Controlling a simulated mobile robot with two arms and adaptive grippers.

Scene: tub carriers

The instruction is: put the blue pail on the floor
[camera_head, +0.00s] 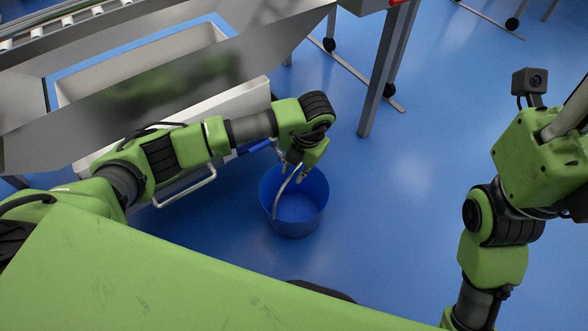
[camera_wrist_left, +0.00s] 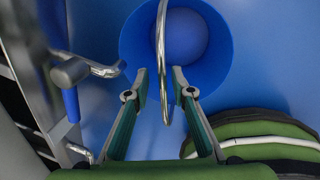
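The blue pail (camera_head: 295,222) is below my left gripper, upright and seemingly on the blue floor. Its thin metal handle (camera_head: 277,203) stands up toward the gripper. My left gripper (camera_head: 300,172) is just over the pail's far rim. In the left wrist view the two fingers (camera_wrist_left: 160,82) are apart, with the pail's handle (camera_wrist_left: 161,45) between them and a gap on either side. The pail's open top (camera_wrist_left: 130,45) also shows there, with its round bottom inside. My right arm is at the right edge of the head view; its fingers do not show.
A metal frame with a sloping chute and a pale tub (camera_head: 240,102) stands at the left, close to my left arm. A handle with a blue grip (camera_head: 252,147) is just beside the gripper. A grey table leg (camera_head: 380,80) stands beyond the pail. Open floor (camera_head: 400,190) lies to the right.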

